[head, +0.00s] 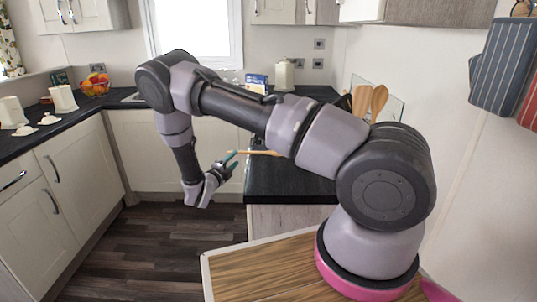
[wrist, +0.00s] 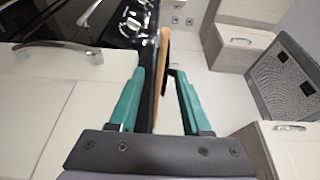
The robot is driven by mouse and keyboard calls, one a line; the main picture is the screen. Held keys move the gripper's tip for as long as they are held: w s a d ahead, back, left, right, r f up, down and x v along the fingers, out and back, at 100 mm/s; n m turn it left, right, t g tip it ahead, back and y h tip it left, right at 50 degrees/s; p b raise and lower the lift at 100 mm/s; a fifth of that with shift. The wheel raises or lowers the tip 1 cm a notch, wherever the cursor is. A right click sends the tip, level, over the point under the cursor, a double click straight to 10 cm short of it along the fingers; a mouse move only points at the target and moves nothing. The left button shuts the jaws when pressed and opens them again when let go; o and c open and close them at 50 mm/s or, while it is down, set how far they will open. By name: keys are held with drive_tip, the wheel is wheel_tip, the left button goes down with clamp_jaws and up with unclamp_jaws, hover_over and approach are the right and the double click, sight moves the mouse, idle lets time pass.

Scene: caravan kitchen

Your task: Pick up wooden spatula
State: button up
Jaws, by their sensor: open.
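A wooden spatula (head: 262,153) shows in the head view as a thin tan stick beside the dark worktop, partly hidden by my arm. My gripper (head: 231,161) is at its left end. In the wrist view a tan wooden piece (wrist: 179,52), apparently the spatula, lies just beyond and between the teal fingertips of my gripper (wrist: 160,73). The fingers are apart and nothing is clamped. I cannot tell whether a finger touches the wood.
A dark worktop (head: 285,182) stands below my arm. Other wooden utensils (head: 370,101) stand upright at its back. A hob (wrist: 128,22) lies ahead in the wrist view. Cabinets (head: 60,185) line the left; the dark floor (head: 165,240) between is clear.

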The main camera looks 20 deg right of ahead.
sight(241, 152)
drive_tip(key=shift+x, duration=2.95)
drive_tip(key=shift+d, duration=0.15)
clamp_jaws()
